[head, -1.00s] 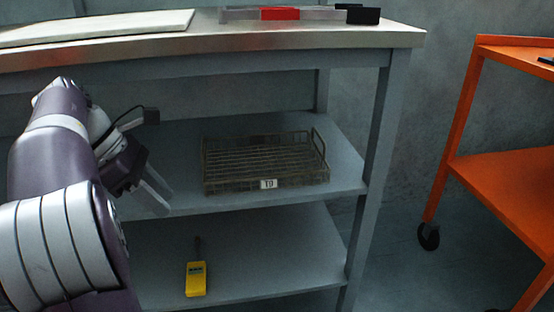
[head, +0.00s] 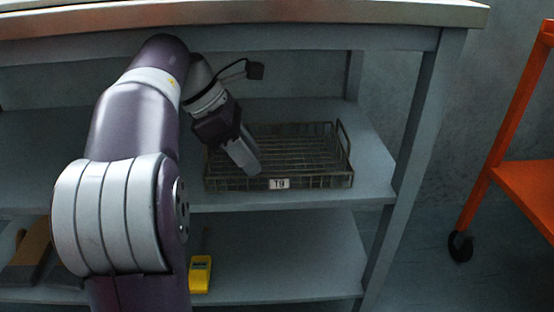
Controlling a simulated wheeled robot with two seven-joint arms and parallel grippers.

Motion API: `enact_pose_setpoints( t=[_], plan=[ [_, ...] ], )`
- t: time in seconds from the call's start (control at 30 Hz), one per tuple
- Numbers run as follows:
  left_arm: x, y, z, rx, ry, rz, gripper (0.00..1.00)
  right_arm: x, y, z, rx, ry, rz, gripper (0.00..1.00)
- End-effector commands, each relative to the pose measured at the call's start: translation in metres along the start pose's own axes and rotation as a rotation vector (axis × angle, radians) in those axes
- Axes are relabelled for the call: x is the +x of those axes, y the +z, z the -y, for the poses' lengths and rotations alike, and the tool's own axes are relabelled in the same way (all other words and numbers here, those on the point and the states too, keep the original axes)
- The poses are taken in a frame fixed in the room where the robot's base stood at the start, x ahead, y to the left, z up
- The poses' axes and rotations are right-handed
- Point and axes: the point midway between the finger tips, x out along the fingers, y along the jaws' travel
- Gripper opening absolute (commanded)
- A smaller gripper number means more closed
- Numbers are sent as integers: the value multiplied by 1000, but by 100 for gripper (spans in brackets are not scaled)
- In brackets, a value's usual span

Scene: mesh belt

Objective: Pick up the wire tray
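My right gripper is not in view.
The bench top (head: 350,14) overhangs the shelf, and a grey leg (head: 420,150) stands right of the tray. A yellow device (head: 200,274) lies on the lower shelf. An orange cart (head: 525,180) on casters stands at the right.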

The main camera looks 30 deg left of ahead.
Motion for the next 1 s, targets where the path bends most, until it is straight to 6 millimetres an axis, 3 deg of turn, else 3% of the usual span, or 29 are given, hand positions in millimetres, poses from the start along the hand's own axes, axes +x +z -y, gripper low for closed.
enact_pose_setpoints(
  t=[0.2, 0.3, 0.43, 0.7, 0.73, 0.83, 1.0],
  plan=[
    [11, 18, 0, 2, -1, 0, 35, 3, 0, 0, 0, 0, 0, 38],
    [39, 15, 0, 2, -1, 0, 35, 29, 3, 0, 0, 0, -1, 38],
    [60, 16, 0, 2, 0, 0, 35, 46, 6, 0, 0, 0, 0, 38],
    [61, 20, 0, 0, 1, 0, 35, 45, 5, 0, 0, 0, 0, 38],
    [61, 20, 0, 0, 1, 0, 32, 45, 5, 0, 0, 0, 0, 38],
    [61, 20, 0, 0, 1, 0, 0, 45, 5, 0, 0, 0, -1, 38],
    [60, 20, 0, 1, 3, 0, 0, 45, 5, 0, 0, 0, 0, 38]
  ],
)
